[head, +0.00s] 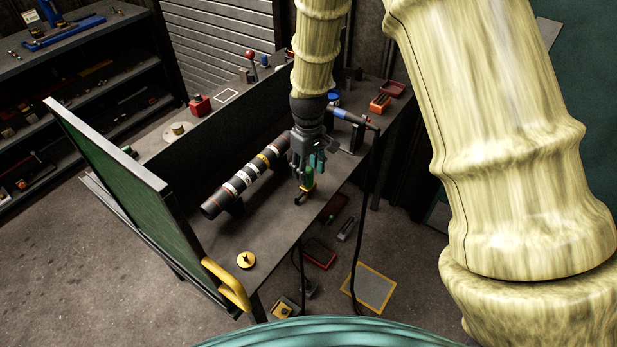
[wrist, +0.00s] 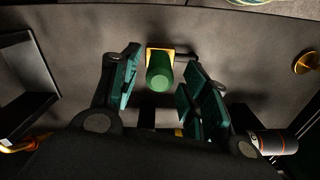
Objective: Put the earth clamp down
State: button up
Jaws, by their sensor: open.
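The earth clamp (head: 308,178) has a green handle, a yellow part and a dark foot. It stands on the dark bench top near the front edge, and looks upright. My gripper (head: 310,164) is right above it with its fingers pointing down. In the wrist view my gripper (wrist: 163,88) is open. The clamp's round green end (wrist: 159,72) shows between the teal-padded fingers, with a gap on both sides. The clamp's lower part is partly hidden in the wrist view.
A long dark shaft with pale and yellow bands (head: 244,176) lies left of the clamp. A yellow disc (head: 246,260) lies at the bench's near end. A blue torch-like tool (head: 349,117) sits behind on the right. A green screen (head: 115,165) borders the left side. The bench between clamp and disc is clear.

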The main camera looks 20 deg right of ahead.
jog(key=shift+r+b, duration=0.95)
jog(key=shift+r, duration=2.65)
